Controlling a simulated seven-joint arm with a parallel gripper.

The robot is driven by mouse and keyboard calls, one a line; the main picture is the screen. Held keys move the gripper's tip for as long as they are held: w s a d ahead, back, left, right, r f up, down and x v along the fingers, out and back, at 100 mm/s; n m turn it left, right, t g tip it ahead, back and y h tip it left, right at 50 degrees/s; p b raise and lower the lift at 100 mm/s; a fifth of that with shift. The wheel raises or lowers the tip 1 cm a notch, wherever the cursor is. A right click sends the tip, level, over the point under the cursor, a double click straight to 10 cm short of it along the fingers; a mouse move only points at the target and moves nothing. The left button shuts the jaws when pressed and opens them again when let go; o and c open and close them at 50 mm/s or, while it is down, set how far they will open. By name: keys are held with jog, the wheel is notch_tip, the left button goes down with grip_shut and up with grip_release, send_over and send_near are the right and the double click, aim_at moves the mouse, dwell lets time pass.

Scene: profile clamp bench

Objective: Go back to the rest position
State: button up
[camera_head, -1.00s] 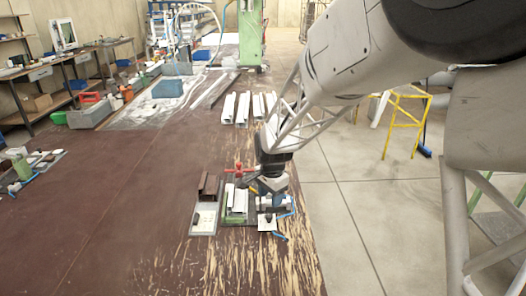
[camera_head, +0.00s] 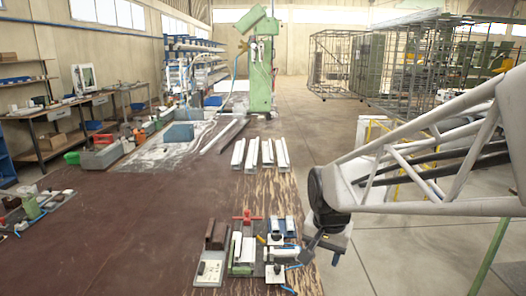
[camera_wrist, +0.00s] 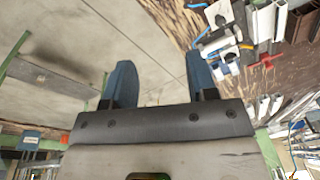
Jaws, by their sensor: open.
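My gripper (camera_head: 322,252) hangs off the right edge of the bench, beside the clamp fixtures, and is partly hard to make out in the head view. In the wrist view my gripper (camera_wrist: 161,82) has its two blue fingers wide apart, with only floor between them. The green clamp (camera_head: 244,268) with a red handle (camera_head: 247,217) stands near the bench's right edge, with a light profile (camera_head: 237,246) in it. The fixtures also show at the upper right of the wrist view, apart from the fingers.
A brown profile piece (camera_head: 216,235) stands on a light plate (camera_head: 210,270) left of the clamp. Several white profiles (camera_head: 267,153) lie further back on the brown bench (camera_head: 110,235). A green machine column (camera_head: 260,75) stands behind. Open concrete floor (camera_head: 400,245) lies to the right.

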jog(key=s+d+r+n, duration=0.1)
jog(key=s+d+n, duration=0.1)
jog(key=s, duration=0.6)
jog(key=s+d+r+n+t, duration=0.1)
jog(key=s+d+n, duration=0.2)
jog(key=s, duration=0.6)
jog(key=shift+s+r, duration=0.3)
jog(key=shift+r, duration=0.05)
jog(key=shift+c, duration=0.5)
dwell(0.5)
